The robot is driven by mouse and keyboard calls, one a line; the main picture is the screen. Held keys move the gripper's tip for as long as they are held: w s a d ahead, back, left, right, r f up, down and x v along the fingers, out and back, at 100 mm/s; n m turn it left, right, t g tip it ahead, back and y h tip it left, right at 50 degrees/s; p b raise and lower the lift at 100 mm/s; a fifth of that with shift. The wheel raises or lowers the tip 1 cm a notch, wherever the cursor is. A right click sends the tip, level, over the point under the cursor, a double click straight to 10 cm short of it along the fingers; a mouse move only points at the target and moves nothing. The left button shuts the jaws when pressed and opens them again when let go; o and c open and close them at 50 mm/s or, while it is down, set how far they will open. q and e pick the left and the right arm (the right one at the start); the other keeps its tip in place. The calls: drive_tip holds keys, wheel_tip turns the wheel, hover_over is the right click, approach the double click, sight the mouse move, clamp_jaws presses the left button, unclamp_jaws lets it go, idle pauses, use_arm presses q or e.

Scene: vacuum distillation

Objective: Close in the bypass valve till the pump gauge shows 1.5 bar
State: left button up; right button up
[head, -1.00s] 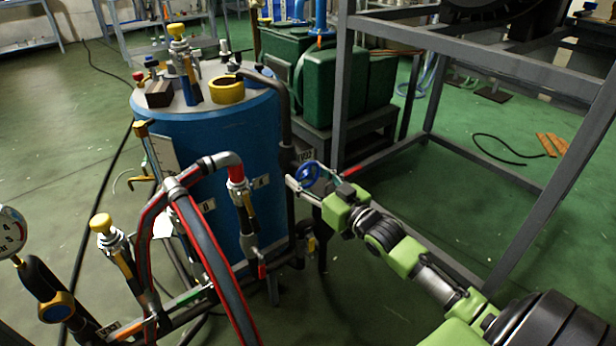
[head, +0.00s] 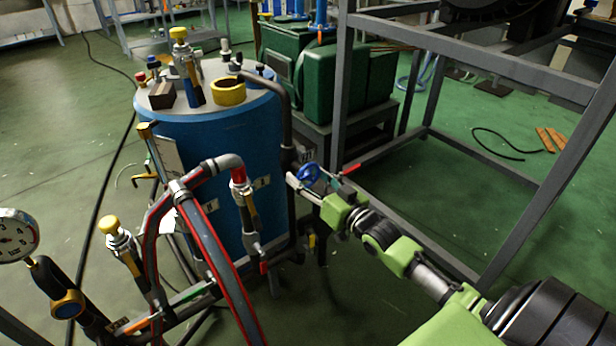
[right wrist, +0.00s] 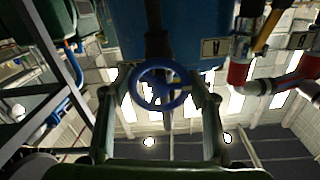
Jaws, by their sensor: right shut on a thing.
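The blue handwheel (head: 308,174) of the valve sits on the dark pipe right of the blue tank. In the right wrist view the wheel (right wrist: 160,86) lies between the two fingers. My right gripper (head: 316,181) is shut on it, the arm reaching in from the lower right. The fingers partly hide the wheel in the head view. A round white dial gauge (head: 16,238) stands at the left edge, cut off by the frame, and its reading is too small to tell. My left gripper is not in view.
The blue tank (head: 205,150) stands behind, with valves and a yellow ring (head: 229,92) on top. Red-striped hoses (head: 213,250) arch in front of it. A grey metal frame (head: 470,60) rises at the right, near my arm. The green floor right of the arm is mostly clear.

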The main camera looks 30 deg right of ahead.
drive_tip(key=o, duration=1.1)
drive_tip(key=s, duration=0.8)
drive_tip(key=s+d, duration=0.1)
drive_tip(key=s, duration=0.3)
